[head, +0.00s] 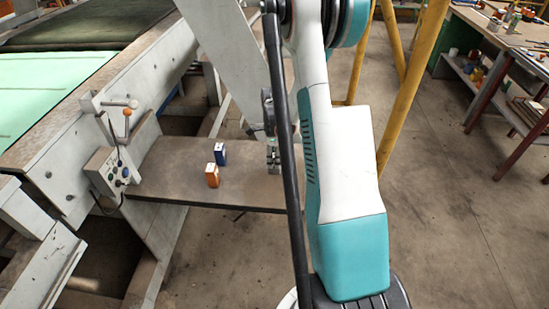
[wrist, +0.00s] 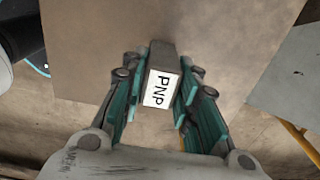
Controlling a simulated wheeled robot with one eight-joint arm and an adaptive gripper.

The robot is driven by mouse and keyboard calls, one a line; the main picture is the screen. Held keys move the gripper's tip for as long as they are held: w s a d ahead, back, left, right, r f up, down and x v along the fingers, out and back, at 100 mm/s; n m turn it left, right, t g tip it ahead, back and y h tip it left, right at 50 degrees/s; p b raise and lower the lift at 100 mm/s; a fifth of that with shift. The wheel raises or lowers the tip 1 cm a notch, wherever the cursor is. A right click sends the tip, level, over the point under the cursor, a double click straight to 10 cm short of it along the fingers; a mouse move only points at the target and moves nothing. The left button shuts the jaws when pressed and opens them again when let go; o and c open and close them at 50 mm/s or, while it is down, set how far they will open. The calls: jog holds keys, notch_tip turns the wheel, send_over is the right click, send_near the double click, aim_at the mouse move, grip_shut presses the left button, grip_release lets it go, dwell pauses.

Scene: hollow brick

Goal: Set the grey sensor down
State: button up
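The grey sensor (wrist: 162,56) is a small dark grey box with a white label reading "PNP" in the wrist view. My gripper (wrist: 161,95) has its teal fingers on both sides of it and is shut on it. In the head view my gripper (head: 272,150) shows at the right part of the brown table, partly hidden by my arm. I cannot tell whether the sensor's far end touches the table top.
An orange box (head: 212,175) and a blue box (head: 220,154) stand close together on the brown table (head: 165,165), left of my gripper. A control box (head: 108,172) with knobs sits at the table's left. The table top between the boxes and my gripper is clear.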

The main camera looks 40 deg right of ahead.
jog(key=o, duration=0.4)
jog(key=shift+o, duration=0.2)
notch_tip(320, 180, up, 12)
jog(key=p, duration=0.4)
jog(key=shift+r, duration=0.15)
